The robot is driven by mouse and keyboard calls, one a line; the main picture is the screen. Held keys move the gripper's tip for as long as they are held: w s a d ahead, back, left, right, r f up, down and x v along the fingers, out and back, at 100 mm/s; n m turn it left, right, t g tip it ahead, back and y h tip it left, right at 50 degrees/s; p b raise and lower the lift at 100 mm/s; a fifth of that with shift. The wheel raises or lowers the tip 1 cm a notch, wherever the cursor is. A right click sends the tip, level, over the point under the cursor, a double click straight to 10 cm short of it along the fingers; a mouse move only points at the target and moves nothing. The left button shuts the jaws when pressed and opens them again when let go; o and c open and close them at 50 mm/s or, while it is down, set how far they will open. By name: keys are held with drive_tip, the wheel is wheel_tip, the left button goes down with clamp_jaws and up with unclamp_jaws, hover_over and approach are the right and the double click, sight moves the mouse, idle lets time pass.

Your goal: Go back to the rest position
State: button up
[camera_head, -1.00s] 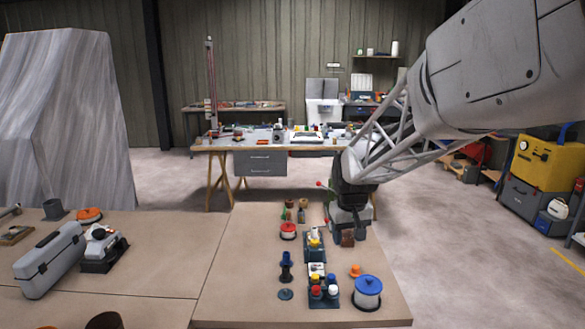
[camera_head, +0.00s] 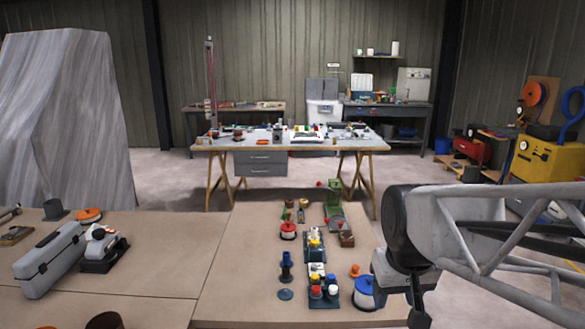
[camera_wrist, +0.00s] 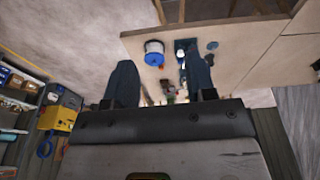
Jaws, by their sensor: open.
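My gripper (camera_head: 418,312) is at the lower right of the head view, pointing down, just right of the workbench's (camera_head: 215,255) right front corner. In the wrist view its two dark fingers (camera_wrist: 161,75) are spread apart with nothing held between them. The bench and the blue-flanged spool (camera_wrist: 154,54) show beyond the fingers there. In the head view my wrist partly covers the right side of that spool (camera_head: 363,292). The tips are near the lower edge of the head view.
On the bench stand a dark rack (camera_head: 316,268) with coloured caps, a red-and-white spool (camera_head: 288,230), an orange piece (camera_head: 355,271), a brown block (camera_head: 347,240) and a grey toolbox (camera_head: 52,260). Yellow equipment (camera_head: 545,160) stands at right.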

drive_tip(key=s+f, duration=0.1)
drive_tip(key=s, duration=0.8)
drive_tip(key=shift+d+f+m, duration=0.3)
drive_tip(key=shift+d+f, duration=0.05)
drive_tip(key=shift+f, duration=0.05)
idle(1.0)
